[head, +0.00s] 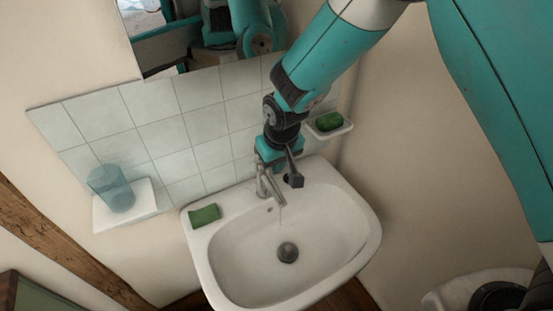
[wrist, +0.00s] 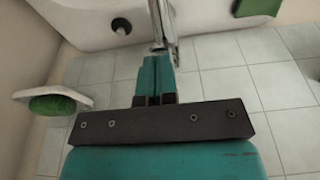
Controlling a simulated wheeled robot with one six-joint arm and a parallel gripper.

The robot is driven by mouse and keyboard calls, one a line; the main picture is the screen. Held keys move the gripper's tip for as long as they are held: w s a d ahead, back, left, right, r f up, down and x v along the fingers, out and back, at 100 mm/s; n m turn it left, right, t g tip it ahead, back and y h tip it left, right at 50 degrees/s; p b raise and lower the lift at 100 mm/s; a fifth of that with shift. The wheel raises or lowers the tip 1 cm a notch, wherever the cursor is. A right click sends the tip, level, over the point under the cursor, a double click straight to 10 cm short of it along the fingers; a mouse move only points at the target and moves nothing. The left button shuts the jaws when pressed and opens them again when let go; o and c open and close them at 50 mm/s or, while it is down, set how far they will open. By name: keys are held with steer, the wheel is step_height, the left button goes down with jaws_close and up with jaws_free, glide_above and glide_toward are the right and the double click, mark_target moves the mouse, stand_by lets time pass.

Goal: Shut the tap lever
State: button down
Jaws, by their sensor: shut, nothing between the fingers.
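The chrome tap (head: 264,184) stands at the back rim of the white sink (head: 330,205), its spout over the basin. A faint thin streak, like water, hangs below the spout. I cannot clearly tell the lever from the tap body. My gripper (head: 262,163) is right at the top of the tap on its wall side. In the wrist view, my gripper's teal fingers (wrist: 156,66) are together with nothing between them, and the chrome tap (wrist: 162,20) lies straight beyond their tips. I cannot tell whether the fingertips touch it.
A green block (head: 205,215) lies on the sink's left rim. A blue cup (head: 112,188) stands on a white shelf (head: 103,214) at left. The tiled wall (head: 155,143) is close behind the tap. The basin is empty.

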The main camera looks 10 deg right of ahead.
steer(key=shift+s+d+f+b, duration=0.1)
steer(key=shift+s+f+b, duration=0.05)
steer(key=shift+f+b, duration=0.35)
steer(key=shift+s+d+f+b, duration=0.1)
steer(key=shift+f+b, duration=0.3)
steer(key=shift+b, duration=0.05)
steer(key=shift+s, duration=0.2)
steer(key=r+p, duration=0.2)
steer(key=r, duration=0.1)
steer(key=r+p, duration=0.1)
steer(key=shift+w+a+r+p, duration=0.1)
steer(key=shift+w+r+p, duration=0.2)
steer(key=shift+r, duration=0.1)
step_height(320, 180, up, 8)
steer(key=s+r+b, duration=0.1)
steer(key=s+b, duration=0.1)
steer(key=b, duration=0.2)
steer(key=s+d+r+n+g+y+b, duration=0.1)
steer(key=s+d, duration=0.3)
steer(key=s, duration=0.7)
steer(key=s+d+r+n+g+y+b, duration=0.1)
steer(key=s+d+r, duration=0.3)
steer(key=s, duration=0.7)
steer(key=shift+s+d+r+n+y+b, duration=0.2)
steer(key=shift+d+n+y+b, duration=0.15)
steer(key=shift+d+y, duration=0.4)
